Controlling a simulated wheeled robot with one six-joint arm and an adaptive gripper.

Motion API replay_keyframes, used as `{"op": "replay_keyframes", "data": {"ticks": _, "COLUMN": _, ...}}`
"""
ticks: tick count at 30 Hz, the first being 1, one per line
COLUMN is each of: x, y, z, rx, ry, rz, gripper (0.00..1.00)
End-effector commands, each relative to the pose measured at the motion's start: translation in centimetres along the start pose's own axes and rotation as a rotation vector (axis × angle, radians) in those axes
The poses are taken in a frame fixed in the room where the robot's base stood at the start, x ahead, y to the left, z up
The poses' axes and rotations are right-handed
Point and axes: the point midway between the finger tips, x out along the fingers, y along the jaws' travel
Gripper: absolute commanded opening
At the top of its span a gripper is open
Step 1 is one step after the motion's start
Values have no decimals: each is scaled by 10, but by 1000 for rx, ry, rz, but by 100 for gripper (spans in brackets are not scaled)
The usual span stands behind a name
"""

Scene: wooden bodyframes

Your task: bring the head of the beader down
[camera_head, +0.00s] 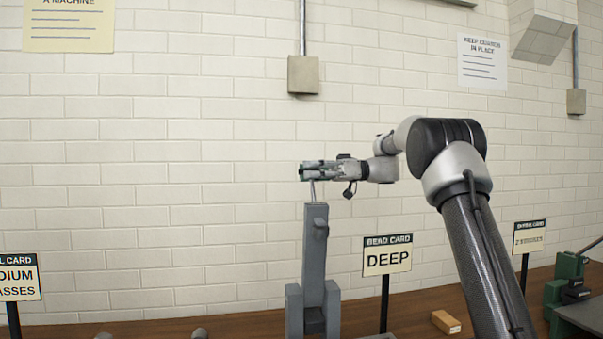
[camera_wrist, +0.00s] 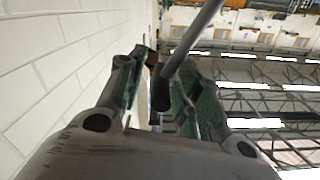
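The beader is a grey upright machine (camera_head: 314,258) standing at the table's back, below the middle of the head view. A thin metal lever rod (camera_head: 312,192) rises from its top. My gripper (camera_head: 306,171) is level at the top of this rod, pointing left. In the wrist view the rod (camera_wrist: 192,42) slants in from the upper right, and its dark end lies between my fingers (camera_wrist: 165,88). The fingers are spread, with gaps visible beside the rod. Whether either finger touches it cannot be told.
A "BEAD CARD DEEP" sign (camera_head: 387,255) stands right of the beader, with a small wooden block (camera_head: 446,322) farther right. A green machine (camera_head: 568,290) is at the right edge. A brick wall (camera_head: 180,190) is behind. Another card (camera_head: 18,277) stands at the left.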

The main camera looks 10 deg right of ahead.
Motion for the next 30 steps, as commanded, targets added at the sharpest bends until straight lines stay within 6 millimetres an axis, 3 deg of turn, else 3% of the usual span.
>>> {"op": "replay_keyframes", "data": {"ticks": 6, "x": 23, "y": 0, "z": 0, "rx": 0, "ry": -1, "rz": 0, "gripper": 35}}
{"op": "replay_keyframes", "data": {"ticks": 14, "x": 26, "y": 0, "z": 0, "rx": 1, "ry": -1, "rz": 1, "gripper": 35}}
{"op": "replay_keyframes", "data": {"ticks": 15, "x": 26, "y": 0, "z": 0, "rx": 1, "ry": -1, "rz": 1, "gripper": 33}}
{"op": "replay_keyframes", "data": {"ticks": 21, "x": 25, "y": 0, "z": 0, "rx": 1, "ry": -1, "rz": 1, "gripper": 0}}
{"op": "replay_keyframes", "data": {"ticks": 30, "x": 25, "y": 0, "z": -1, "rx": -1, "ry": 0, "rz": 2, "gripper": 0}}
